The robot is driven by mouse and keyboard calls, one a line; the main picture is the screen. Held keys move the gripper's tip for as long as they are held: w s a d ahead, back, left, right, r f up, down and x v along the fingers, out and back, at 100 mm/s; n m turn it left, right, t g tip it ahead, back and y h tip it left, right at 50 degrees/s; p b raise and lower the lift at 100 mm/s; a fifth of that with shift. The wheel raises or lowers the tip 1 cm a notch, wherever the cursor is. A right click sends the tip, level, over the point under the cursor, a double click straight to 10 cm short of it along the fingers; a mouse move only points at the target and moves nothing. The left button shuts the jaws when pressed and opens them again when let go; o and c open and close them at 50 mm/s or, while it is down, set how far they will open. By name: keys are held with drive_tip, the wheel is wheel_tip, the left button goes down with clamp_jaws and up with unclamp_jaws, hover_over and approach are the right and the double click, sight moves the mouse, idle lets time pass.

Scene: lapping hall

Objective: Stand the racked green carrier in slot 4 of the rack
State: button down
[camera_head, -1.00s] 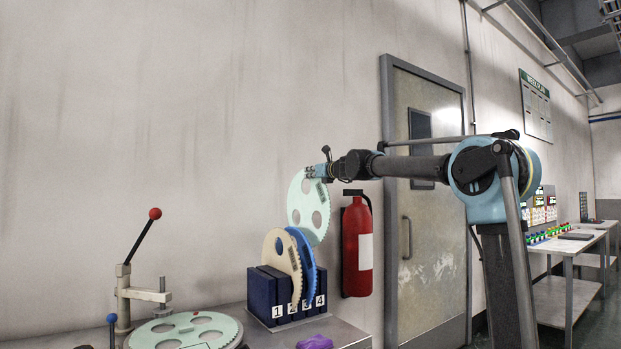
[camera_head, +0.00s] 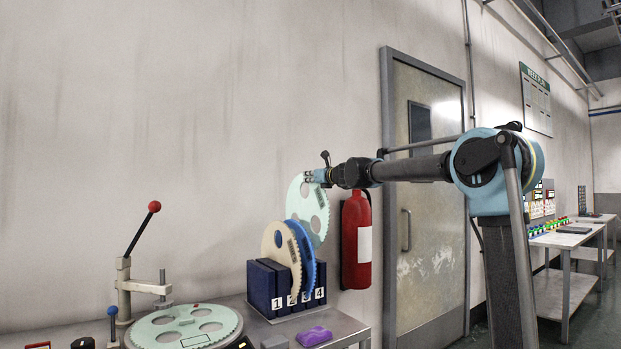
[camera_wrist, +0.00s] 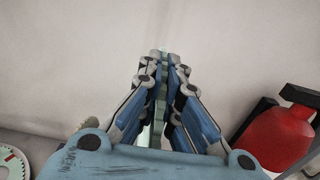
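My gripper (camera_head: 315,176) is shut on the green carrier (camera_head: 303,193), a pale green toothed disc with round holes. The carrier hangs upright above and behind the rack. In the wrist view the carrier (camera_wrist: 161,92) shows edge-on between my fingers. The rack (camera_head: 262,287) is dark blue, with slots labelled 1 to 4. A cream carrier (camera_head: 274,242) and a blue carrier (camera_head: 306,250) stand in its middle slots. They hide the green carrier's lower part, so I cannot tell whether it touches the rack. Slot 4 (camera_head: 320,293) at the right end shows no carrier in front.
Another pale green carrier (camera_head: 160,330) lies on the round machine at the lower left, beside a red-knobbed lever (camera_head: 143,229). A purple object (camera_head: 314,336) lies on the bench before the rack. A red fire extinguisher (camera_head: 356,243) hangs close right of the rack.

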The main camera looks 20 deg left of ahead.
drive_tip(key=shift+f, duration=0.5)
drive_tip(key=shift+s, duration=0.1)
idle(1.4)
